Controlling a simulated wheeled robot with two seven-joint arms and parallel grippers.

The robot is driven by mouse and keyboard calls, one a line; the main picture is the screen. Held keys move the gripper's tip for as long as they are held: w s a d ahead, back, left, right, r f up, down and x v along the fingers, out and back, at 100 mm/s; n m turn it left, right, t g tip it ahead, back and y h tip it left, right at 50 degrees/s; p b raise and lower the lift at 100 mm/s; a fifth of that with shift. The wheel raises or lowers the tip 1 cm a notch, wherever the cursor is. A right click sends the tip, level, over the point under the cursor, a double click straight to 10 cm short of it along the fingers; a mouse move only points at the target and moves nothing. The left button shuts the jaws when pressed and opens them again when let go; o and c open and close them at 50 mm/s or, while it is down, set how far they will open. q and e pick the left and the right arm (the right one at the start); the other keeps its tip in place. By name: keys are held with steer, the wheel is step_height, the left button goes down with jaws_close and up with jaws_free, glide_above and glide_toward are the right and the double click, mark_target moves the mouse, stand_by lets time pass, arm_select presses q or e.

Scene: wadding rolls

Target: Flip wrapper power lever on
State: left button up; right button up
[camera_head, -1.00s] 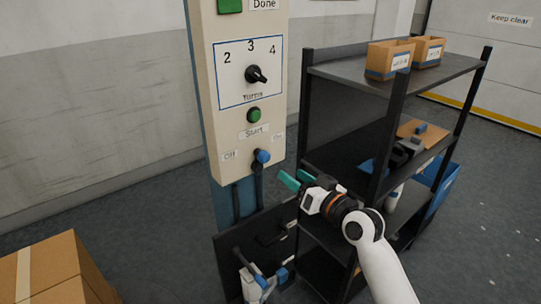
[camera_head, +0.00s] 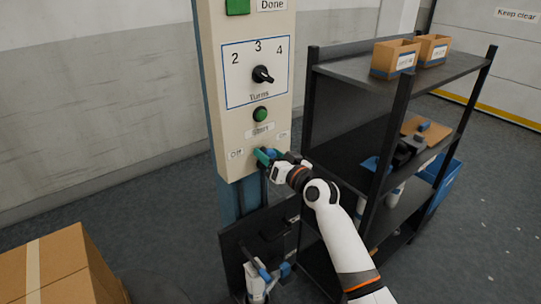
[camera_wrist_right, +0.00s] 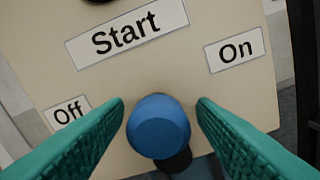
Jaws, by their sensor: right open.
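The cream control panel (camera_head: 222,115) stands on a blue post. At its lower end is the power lever with a blue knob (camera_wrist_right: 158,125) and a dark stem, between an "Off" label (camera_wrist_right: 68,113) on the left and an "On" label (camera_wrist_right: 235,52) on the right. My right gripper (camera_head: 265,155) is at the lever in the head view and hides most of it. In the right wrist view its green fingers are open, one on each side of the knob, with small gaps. My left gripper is not in view.
Above the lever are a green start button (camera_head: 260,114) and a black turns dial (camera_head: 262,75). A dark shelf rack (camera_head: 398,125) with cartons stands close on the right. A cardboard box (camera_head: 60,270) is at lower left. A black panel with white and blue parts (camera_head: 258,280) is below.

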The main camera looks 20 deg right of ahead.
steer(key=shift+c, duration=0.4)
steer(key=c, duration=0.9)
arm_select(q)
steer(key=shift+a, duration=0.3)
arm_select(e)
steer(key=m, duration=0.1)
steer(key=d+m, duration=0.1)
steer(key=m, duration=0.1)
steer(key=shift+w+f, duration=0.2)
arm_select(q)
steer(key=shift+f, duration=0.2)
arm_select(e)
steer(key=shift+w+d+f+m, duration=0.1)
steer(key=shift+d+f+m, duration=0.15)
steer(key=shift+m, duration=0.6)
steer(key=shift+w+d+f+m, duration=0.1)
steer(key=shift+d+m, duration=0.2)
steer(key=shift+m, duration=0.55)
steer(key=o, duration=1)
steer(key=shift+s, duration=0.1)
